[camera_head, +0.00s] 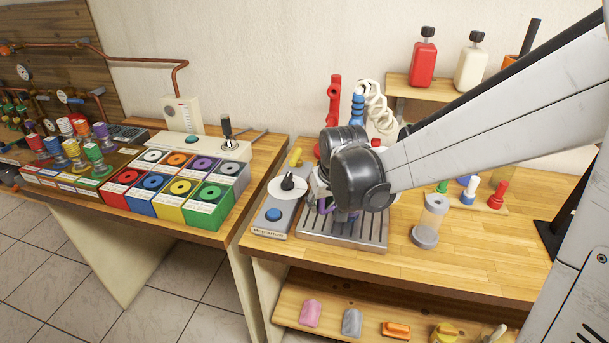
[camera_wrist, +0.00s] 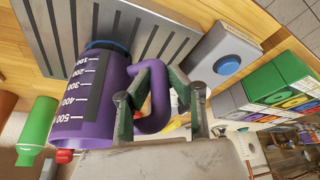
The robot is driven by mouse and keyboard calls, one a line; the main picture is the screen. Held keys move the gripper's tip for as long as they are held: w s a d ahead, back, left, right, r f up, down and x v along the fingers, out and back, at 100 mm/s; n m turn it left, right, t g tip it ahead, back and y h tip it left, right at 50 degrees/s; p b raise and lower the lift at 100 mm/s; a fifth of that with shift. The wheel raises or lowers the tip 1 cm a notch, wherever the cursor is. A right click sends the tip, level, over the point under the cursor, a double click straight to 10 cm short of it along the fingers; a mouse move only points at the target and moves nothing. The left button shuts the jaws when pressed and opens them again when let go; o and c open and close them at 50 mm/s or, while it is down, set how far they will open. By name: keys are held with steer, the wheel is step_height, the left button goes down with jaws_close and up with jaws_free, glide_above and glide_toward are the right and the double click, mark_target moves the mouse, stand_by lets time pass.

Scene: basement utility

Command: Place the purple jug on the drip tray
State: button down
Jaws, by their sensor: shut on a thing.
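My gripper (camera_wrist: 158,94) is shut on the jug's purple handle. The jug's base end points toward the slatted grey drip tray (camera_wrist: 62,38), at or just above it; I cannot tell whether they touch. In the head view the drip tray (camera_head: 367,238) lies on the right wooden bench. There my wrist hides most of the jug, and only a bit of purple (camera_head: 322,207) shows over the tray.
A grey control box (camera_head: 268,218) with a blue button stands left of the tray. Red and blue fittings and a white coil (camera_head: 376,105) rise behind. The bench front right is clear.

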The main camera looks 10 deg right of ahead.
steer(key=shift+f, duration=0.9)
steer(key=shift+f, duration=0.1)
steer(key=c, duration=1.6)
jaws_free()
steer(key=a+v, duration=0.1)
steer(key=v, duration=1.1)
steer(key=s+d+t, duration=0.1)
steer(key=s+d, duration=0.1)
steer(key=s, duration=0.4)
steer(key=s+d+r+m+t, duration=0.1)
steer(key=s+d, duration=0.1)
steer(key=s, duration=0.3)
steer(key=s+d+r+m+p, duration=0.1)
steer(key=s+d, duration=0.1)
steer(key=s, duration=0.4)
steer(key=shift+s+d+r+t+h, duration=0.2)
steer(key=shift+s+t+h, duration=0.15)
steer(key=shift+t+h, duration=0.05)
